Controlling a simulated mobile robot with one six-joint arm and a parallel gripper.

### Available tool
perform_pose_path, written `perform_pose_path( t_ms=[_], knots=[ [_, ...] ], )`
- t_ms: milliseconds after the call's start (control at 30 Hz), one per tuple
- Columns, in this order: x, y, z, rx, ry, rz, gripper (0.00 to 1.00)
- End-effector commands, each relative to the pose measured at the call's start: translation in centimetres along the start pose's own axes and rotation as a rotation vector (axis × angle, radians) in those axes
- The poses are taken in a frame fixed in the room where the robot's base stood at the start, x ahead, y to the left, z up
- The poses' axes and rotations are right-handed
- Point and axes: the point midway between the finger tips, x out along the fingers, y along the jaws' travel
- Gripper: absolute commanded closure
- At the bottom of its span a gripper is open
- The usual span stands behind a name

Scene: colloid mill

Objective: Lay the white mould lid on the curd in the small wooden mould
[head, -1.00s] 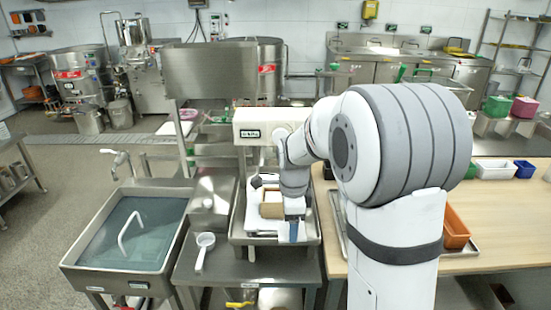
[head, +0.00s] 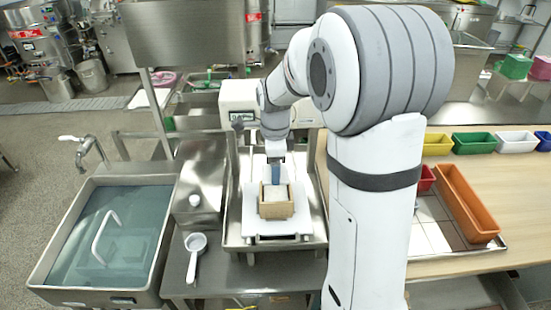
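The small wooden mould (head: 276,208) stands upright on a white board in the steel press tray. A pale white surface (head: 275,193) shows inside its rim; I cannot tell whether it is the curd or the white mould lid. My gripper (head: 275,180) points down at the mould's far side, close behind or just above its back rim. A blue part shows at the gripper's end. The fingertips are partly hidden and too small to show whether they are open or hold anything. I cannot make out a separate lid.
The white board (head: 252,226) lies in the steel tray (head: 234,240), below a white press head (head: 238,100). A white ladle (head: 194,258) lies on the steel bench at left. A water-filled sink (head: 150,210) is further left. An orange bin (head: 467,203) stands right.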

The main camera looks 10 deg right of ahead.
Motion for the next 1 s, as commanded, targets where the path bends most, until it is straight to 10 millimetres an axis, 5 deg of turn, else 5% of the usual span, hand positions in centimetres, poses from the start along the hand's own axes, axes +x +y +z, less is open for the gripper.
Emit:
perform_pose_path(
  t_ms=[600, 1000],
  knots=[
    [4.8, 0.0, -0.2, 0.005, 0.0, 0.001, 0.59],
    [5.4, -0.1, -0.3, 0.006, 0.0, 0.0, 0.59]
  ],
)
